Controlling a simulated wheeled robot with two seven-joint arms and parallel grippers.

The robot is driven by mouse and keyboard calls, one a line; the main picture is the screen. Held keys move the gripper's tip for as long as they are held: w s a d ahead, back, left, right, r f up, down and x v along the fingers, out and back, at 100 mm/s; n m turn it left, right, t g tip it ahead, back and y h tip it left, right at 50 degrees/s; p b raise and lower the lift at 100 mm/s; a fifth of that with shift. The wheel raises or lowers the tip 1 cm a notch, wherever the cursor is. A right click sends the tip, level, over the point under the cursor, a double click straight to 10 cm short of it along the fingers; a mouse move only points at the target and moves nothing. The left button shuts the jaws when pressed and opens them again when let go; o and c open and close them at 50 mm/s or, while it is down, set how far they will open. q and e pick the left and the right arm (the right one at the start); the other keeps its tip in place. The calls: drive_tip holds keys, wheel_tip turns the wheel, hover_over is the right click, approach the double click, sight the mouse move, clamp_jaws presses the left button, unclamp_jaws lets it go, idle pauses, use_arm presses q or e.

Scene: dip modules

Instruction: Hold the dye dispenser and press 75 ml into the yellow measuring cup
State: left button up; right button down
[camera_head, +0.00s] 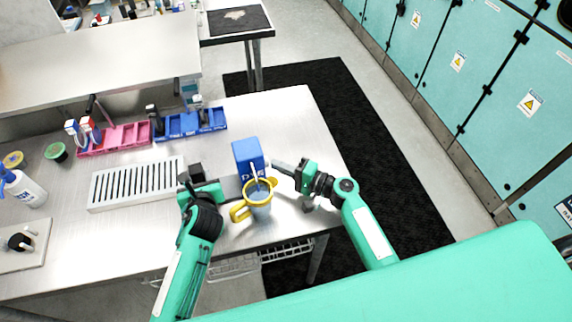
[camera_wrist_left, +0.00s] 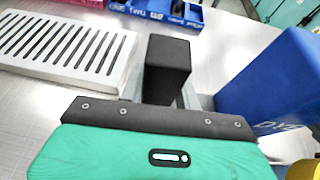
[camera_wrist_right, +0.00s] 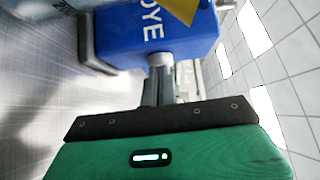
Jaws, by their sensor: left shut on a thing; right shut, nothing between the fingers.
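The dye dispenser (camera_head: 247,154), a blue box with white DYE lettering, stands near the table's right edge, with a pale spout over the cup. The measuring cup (camera_head: 260,209) is greyish and see-through with a yellow rim and handle, in front of it; a bluish patch shows inside, level unreadable. My left gripper (camera_head: 196,174) is shut on a black block (camera_wrist_left: 168,62) left of the blue box, apparently the dispenser's grip; the join is partly hidden. My right gripper (camera_head: 277,165) is shut and empty, its tips at a small grey round knob (camera_wrist_right: 160,60) on the dispenser's right side; contact is unclear.
A slotted white tray (camera_head: 97,190) lies to the left. Pink (camera_head: 125,137) and blue (camera_head: 212,125) bins stand behind. A white bottle (camera_head: 30,191) stands at the far left. The table's right edge (camera_head: 335,140) is close to my right arm.

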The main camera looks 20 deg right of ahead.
drive_tip(key=shift+s+a, duration=0.2)
drive_tip(key=shift+a, duration=0.25)
drive_tip(key=d, duration=0.4)
drive_tip(key=shift+w+d, duration=0.25)
drive_tip(key=shift+d, duration=0.1)
drive_tip(key=v, duration=1)
drive_tip(key=shift+d, duration=0.1)
drive_tip(key=shift+w, duration=0.1)
drive_tip(key=shift+w+d, duration=0.75)
drive_tip(key=shift+d, duration=0.25)
drive_tip(key=shift+a, duration=0.1)
